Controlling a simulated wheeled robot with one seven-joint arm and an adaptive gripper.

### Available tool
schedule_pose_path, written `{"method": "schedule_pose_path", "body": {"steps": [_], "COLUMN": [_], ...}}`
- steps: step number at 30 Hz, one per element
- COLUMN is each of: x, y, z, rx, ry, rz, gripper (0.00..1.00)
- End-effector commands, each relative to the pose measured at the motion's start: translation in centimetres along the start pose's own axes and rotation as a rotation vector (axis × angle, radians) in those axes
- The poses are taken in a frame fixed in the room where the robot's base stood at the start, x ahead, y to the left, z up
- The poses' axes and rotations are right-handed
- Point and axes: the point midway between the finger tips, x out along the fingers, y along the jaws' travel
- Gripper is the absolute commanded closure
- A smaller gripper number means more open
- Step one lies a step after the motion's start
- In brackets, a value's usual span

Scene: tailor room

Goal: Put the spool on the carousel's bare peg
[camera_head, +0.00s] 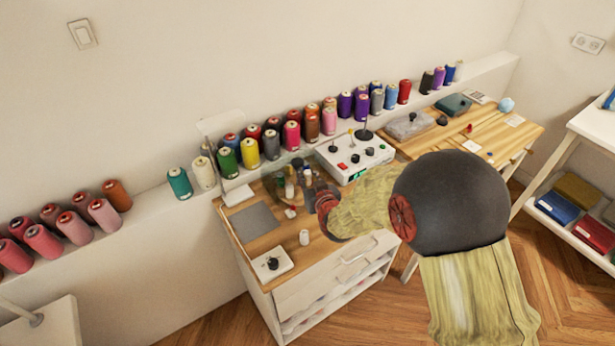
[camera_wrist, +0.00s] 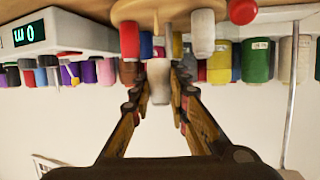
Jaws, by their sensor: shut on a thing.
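My gripper (camera_wrist: 158,92) is shut on a pale cream spool (camera_wrist: 159,78) in the upside-down wrist view. The round wooden carousel (camera_wrist: 180,9) fills the top of that view, just past the held spool. It bears a red spool (camera_wrist: 129,40), a blue spool (camera_wrist: 146,46) and a whitish spool (camera_wrist: 203,34). A thin pale peg (camera_wrist: 168,22) shows near the held spool; I cannot tell whether they touch. In the head view my gripper (camera_head: 312,192) is beside the carousel's cluster of spools on the wooden cabinet top (camera_head: 262,240). The held spool is not clear there.
A white control box (camera_head: 355,160) with knobs stands behind and right of the gripper. A grey mat (camera_head: 254,223), a small white cylinder (camera_head: 304,237) and a white knob box (camera_head: 271,264) lie on the cabinet. Several thread spools line the wall ledge (camera_head: 150,210).

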Motion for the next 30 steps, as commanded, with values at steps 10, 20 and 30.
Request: {"method": "schedule_pose_path", "body": {"steps": [10, 20, 30], "x": [0.2, 0.4, 0.7], "y": [0.0, 0.1, 0.1], "z": [1.0, 1.7, 2.5], "rx": [0.0, 0.0, 0.0], "ry": [-0.009, -0.008, -0.011], "rz": [0.001, 0.001, 0.001], "gripper": [0.96, 0.96, 0.96]}}
